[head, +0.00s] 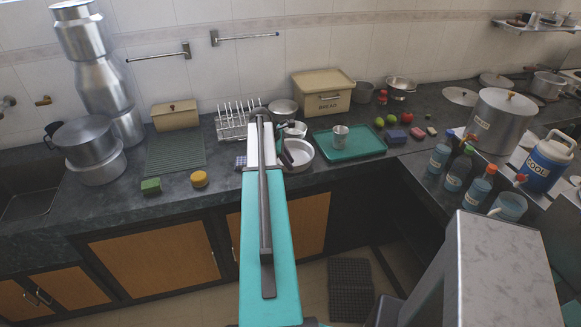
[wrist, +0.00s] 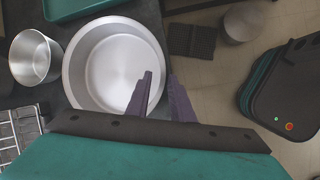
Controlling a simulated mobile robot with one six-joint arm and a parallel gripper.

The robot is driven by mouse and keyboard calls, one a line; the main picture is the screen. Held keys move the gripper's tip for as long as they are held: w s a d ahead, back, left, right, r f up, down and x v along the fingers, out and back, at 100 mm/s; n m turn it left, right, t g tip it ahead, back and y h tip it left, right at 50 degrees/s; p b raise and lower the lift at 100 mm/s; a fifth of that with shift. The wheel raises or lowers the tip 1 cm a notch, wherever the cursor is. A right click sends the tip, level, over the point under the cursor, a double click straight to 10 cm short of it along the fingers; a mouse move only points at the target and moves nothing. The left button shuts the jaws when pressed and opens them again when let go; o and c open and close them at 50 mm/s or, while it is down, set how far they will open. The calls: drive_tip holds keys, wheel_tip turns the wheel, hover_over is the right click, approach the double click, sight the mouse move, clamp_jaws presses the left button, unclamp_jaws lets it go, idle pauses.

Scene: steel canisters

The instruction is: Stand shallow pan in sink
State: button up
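The shallow pan (wrist: 112,62), round and silver, stands upright near the counter's front edge in the wrist view. In the head view the shallow pan (head: 302,160) shows just right of my arm's end, partly hidden by it. My gripper (wrist: 160,76) has its two dark purple fingers apart with a gap between them. The left finger overlaps the pan's interior and the right finger lies outside its rim. Contact with the rim is not clear. The sink (head: 30,203) is a dark basin at the far left of the head view.
A metal cup (wrist: 34,58) stands close left of the pan, beside a dish rack (head: 238,118). A green tray (head: 345,150) lies to the right. Stacked pots (head: 92,150) stand beside the sink.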

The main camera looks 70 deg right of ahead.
drive_tip(key=b+v, duration=0.1)
drive_tip(key=v, duration=0.8)
drive_tip(key=shift+b, duration=0.4)
drive_tip(key=shift+o, duration=0.4)
drive_tip(key=shift+r, duration=0.1)
